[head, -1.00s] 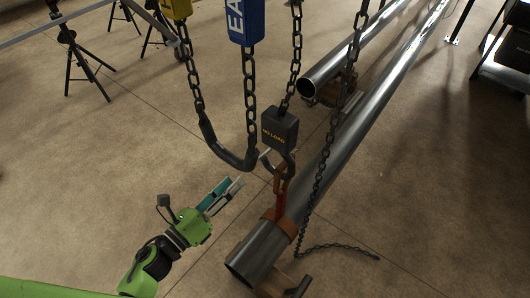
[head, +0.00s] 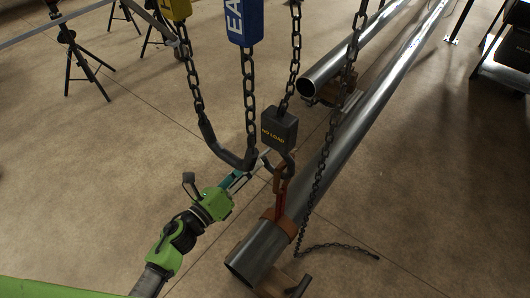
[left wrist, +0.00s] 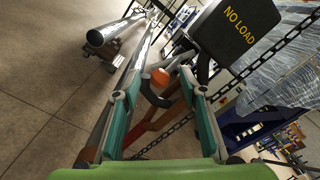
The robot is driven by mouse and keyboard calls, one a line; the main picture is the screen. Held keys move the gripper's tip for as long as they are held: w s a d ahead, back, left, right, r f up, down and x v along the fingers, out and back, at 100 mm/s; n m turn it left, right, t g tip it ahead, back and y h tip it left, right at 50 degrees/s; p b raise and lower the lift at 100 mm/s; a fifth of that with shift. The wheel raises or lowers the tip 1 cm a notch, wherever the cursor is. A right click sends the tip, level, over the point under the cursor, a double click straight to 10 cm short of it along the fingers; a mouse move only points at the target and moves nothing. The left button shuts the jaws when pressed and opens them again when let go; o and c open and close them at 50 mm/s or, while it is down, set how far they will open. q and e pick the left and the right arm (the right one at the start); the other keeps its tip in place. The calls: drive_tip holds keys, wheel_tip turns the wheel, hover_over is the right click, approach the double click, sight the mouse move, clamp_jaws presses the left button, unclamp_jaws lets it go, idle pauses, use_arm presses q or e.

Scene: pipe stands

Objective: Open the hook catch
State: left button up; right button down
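The dark hook block (head: 279,130) marked NO LOAD hangs from a chain. Its hook (head: 288,164) carries an orange-red sling (head: 281,188) around the near pipe (head: 258,250). In the left wrist view the block (left wrist: 236,36) is at upper right, and the dark hook (left wrist: 153,96) with an orange rounded piece (left wrist: 160,77) shows between my fingers. I cannot tell if that piece is the catch. My left gripper (head: 248,176) is just left of the hook, its teal fingers apart and empty in the left wrist view (left wrist: 159,95). My right gripper is not in view.
A dark curved bar (head: 230,152) hangs on chains close above my left gripper. Another long chain (head: 320,175) hangs right of the hook and trails on the floor. A second pipe (head: 345,55) lies behind.

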use_arm(q)
drive_tip(key=c, duration=0.9)
drive_tip(key=m, duration=0.1)
drive_tip(key=a+r+m+b, duration=0.1)
drive_tip(key=m, duration=0.1)
drive_tip(key=w+m, duration=0.1)
drive_tip(key=m, duration=0.1)
drive_tip(key=shift+a+r+b, duration=0.25)
drive_tip(key=shift+r+b, duration=0.05)
drive_tip(key=shift+r, duration=0.1)
drive_tip(key=shift+w+a+r+m+b, duration=0.15)
drive_tip(key=shift+r+m, duration=0.45)
drive_tip(key=shift+m, duration=0.6)
drive_tip(key=shift+w+a+r+m+b, duration=0.15)
drive_tip(key=shift+r+m, duration=0.45)
drive_tip(key=shift+m, duration=0.6)
